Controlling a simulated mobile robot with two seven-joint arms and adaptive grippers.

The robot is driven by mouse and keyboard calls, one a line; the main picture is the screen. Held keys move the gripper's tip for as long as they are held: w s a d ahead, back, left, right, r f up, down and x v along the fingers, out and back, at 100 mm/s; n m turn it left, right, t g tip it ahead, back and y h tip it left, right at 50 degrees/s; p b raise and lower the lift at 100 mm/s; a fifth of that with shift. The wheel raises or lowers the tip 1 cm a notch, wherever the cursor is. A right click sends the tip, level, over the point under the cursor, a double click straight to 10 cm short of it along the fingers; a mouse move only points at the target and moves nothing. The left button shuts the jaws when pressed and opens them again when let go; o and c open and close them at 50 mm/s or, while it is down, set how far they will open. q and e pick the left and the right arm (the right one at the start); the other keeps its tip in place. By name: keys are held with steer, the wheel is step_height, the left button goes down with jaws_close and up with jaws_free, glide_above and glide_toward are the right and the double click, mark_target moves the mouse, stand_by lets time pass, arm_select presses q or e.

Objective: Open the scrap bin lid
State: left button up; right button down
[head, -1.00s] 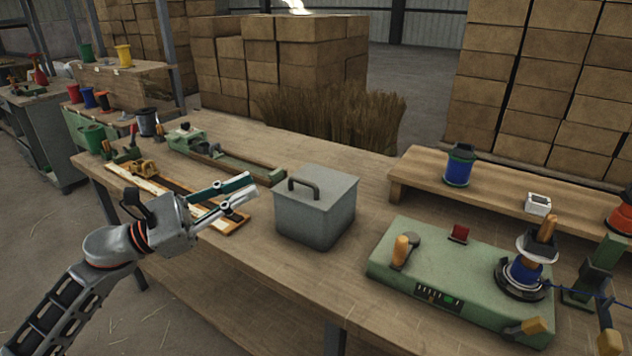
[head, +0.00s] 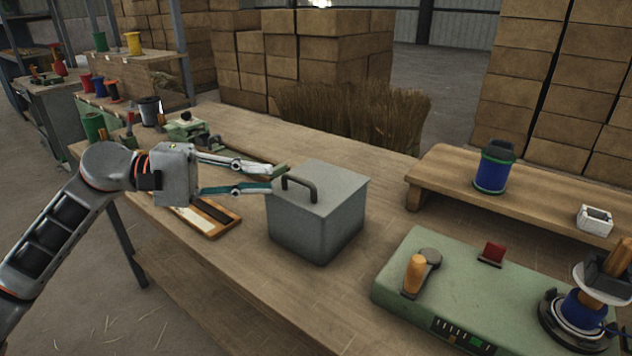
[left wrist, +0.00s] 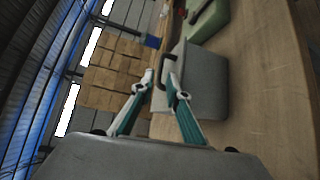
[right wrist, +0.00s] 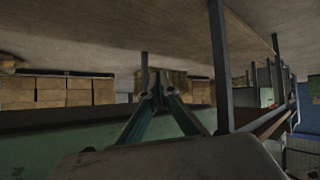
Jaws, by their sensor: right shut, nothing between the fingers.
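The scrap bin (head: 318,228) is a grey metal box on the workbench. Its flat lid (head: 335,185) lies shut on top, with a dark arched handle (head: 300,188) near the left edge. My left gripper (head: 269,178) is open and empty, just left of the handle, its fingers pointing at it. In the left wrist view the bin (left wrist: 208,92) and handle (left wrist: 181,82) lie just beyond the fingertips (left wrist: 159,70); I cannot tell whether a finger touches the handle. My right gripper (right wrist: 158,82) is shut and empty in the right wrist view, away from the bin.
A green winding machine (head: 455,275) with an orange-handled lever stands right of the bin. A raised wooden shelf (head: 540,200) behind it carries a blue spool (head: 494,168) and a small white box (head: 594,220). A wooden-framed tray (head: 205,220) lies left. Bare bench (head: 385,190) separates bin and shelf.

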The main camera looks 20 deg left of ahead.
mark_target(294, 180)
arm_select(q)
steer(key=x, duration=0.7)
steer(key=shift+w+d+p, duration=0.25)
steer(key=shift+p, duration=0.05)
jaws_close()
